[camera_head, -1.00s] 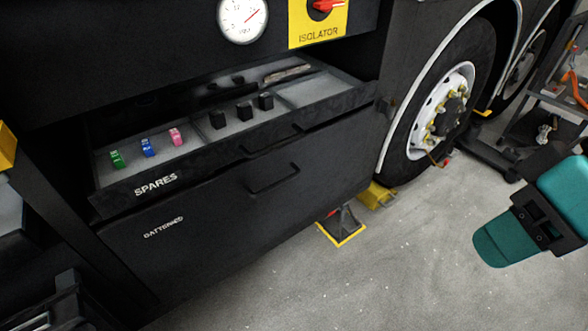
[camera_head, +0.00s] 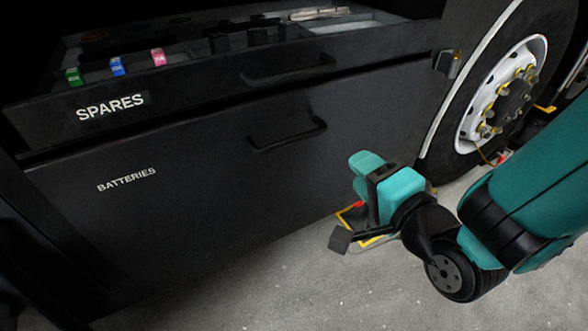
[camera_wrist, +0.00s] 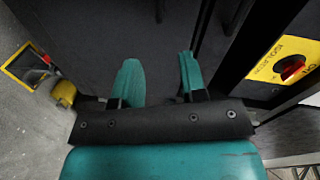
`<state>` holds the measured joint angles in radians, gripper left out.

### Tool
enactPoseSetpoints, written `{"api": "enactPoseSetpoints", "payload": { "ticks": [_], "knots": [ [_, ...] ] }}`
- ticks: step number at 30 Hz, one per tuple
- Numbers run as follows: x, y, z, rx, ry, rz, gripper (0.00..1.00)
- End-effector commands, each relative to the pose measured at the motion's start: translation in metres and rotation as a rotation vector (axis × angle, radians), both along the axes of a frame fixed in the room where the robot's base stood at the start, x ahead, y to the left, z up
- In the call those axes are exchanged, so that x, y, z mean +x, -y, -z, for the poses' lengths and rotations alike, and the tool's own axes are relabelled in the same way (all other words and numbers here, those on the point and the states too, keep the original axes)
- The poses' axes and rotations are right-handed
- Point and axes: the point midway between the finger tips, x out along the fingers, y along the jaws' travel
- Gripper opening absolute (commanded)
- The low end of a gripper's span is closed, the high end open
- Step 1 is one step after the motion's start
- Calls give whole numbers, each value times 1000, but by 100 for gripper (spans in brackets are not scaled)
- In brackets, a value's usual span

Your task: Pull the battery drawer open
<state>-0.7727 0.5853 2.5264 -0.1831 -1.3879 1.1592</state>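The battery drawer (camera_head: 200,220) is the large black lower front lettered BATTERIES; it is shut, flush in its frame. Its dark bar handle (camera_head: 288,135) sits near the top, right of the lettering. My gripper (camera_head: 364,163) is right of and lower than this handle in the head view, apart from it. In the wrist view my gripper (camera_wrist: 158,72) shows two teal fingers spread with an empty gap, facing the dark drawer front (camera_wrist: 110,35). A dark bar (camera_wrist: 160,10) beyond the fingers at the top edge looks like the handle.
The SPARES drawer (camera_head: 190,110) above stands open, with green, blue and pink fuses and black blocks inside; its handle (camera_head: 288,70) overhangs the lower one. A wheel (camera_head: 500,105) is at the right. The yellow isolator panel (camera_wrist: 285,62) shows in the wrist view.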

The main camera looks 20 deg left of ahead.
Motion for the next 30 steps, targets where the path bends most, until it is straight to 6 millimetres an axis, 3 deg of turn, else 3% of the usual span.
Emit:
{"api": "enactPoseSetpoints", "payload": {
  "ticks": [1,3,9,13,17,30],
  "knots": [
    [-8,-6,31,70,8,-6,39],
    [-16,-11,44,177,25,-15,39],
    [-36,-15,59,367,51,-55,39],
    [-36,-19,58,403,56,-62,39],
    [-25,-32,51,410,59,-63,39],
    [40,-106,30,406,57,-61,39]
  ]
}}
